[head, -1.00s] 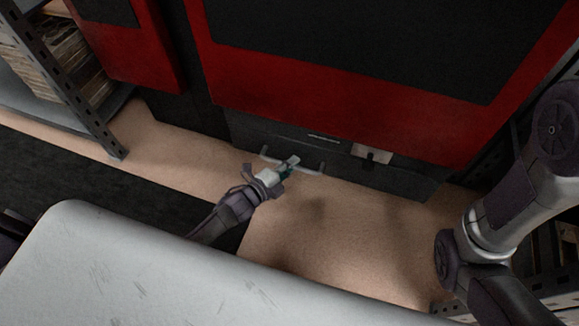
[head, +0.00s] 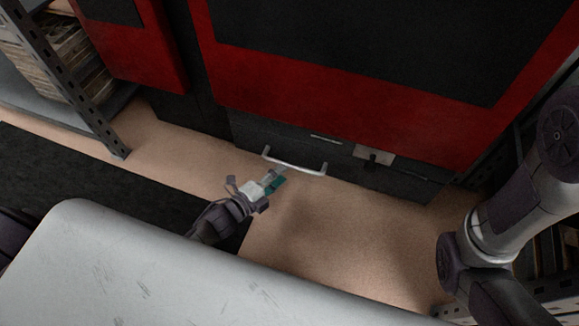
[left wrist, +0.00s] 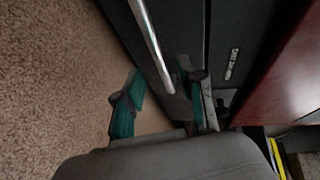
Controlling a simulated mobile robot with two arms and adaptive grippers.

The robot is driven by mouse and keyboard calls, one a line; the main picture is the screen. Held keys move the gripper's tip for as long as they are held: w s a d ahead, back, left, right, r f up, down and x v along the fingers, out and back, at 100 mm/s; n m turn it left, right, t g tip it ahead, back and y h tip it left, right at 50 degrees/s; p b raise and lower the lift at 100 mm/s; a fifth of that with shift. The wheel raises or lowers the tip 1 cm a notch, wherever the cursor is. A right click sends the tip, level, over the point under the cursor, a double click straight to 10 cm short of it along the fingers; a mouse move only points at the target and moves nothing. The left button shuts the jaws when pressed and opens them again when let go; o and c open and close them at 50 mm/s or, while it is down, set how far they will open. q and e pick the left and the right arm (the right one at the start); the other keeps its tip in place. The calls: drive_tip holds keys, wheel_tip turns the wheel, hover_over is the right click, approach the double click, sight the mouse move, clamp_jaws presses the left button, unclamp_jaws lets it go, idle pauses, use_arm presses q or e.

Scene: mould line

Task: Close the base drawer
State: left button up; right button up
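The base drawer (head: 340,166) is a dark front panel low on the red and black machine, with a pale bar handle (head: 297,167). Its front looks about flush with the base, and no open gap shows. My left gripper (head: 274,180) is just in front of the handle's left half, over the floor, and holds nothing. In the left wrist view, the fingers of my left gripper (left wrist: 162,88) stand apart, and the handle bar (left wrist: 150,45) runs just beyond them. I cannot tell whether a finger touches it. My right gripper is out of view.
A metal shelf (head: 75,95) with stacked boards stands at the left. A pale grey surface (head: 140,270) fills the lower left. A small plate with a dark latch (head: 374,155) sits right of the handle. Tan floor (head: 340,240) is clear before the drawer.

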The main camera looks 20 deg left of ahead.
use_arm(q)
drive_tip(key=shift+v, duration=2.7)
